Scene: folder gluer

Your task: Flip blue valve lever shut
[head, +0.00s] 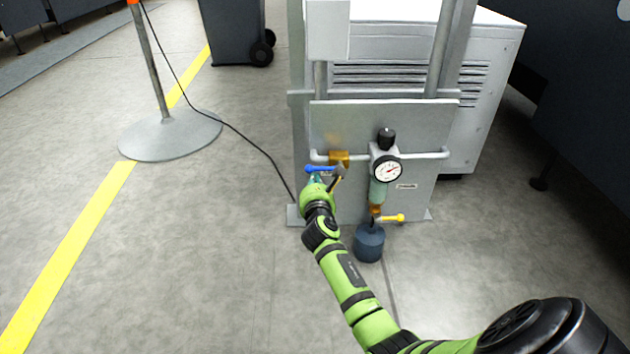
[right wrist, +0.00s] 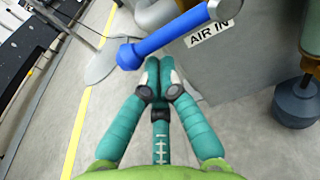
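The blue valve lever (head: 319,169) sticks out to the left, about level, from the brass valve (head: 339,158) on the grey panel. In the right wrist view the lever (right wrist: 168,39) runs from a round knob up to its metal pivot at the upper right. My right gripper (right wrist: 158,72) has its fingertips together with nothing visible between them. The tips are just below the lever's knob end in that view; I cannot tell whether they touch it. In the head view the right gripper (head: 325,182) is just under the lever. My left gripper is not in view.
A pressure gauge (head: 386,171) and a yellow lever (head: 391,217) above a dark blue-grey cup (head: 369,242) are right of the gripper. A round stand base (head: 170,135) and a black cable (head: 245,138) lie to the left. The floor in front is clear.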

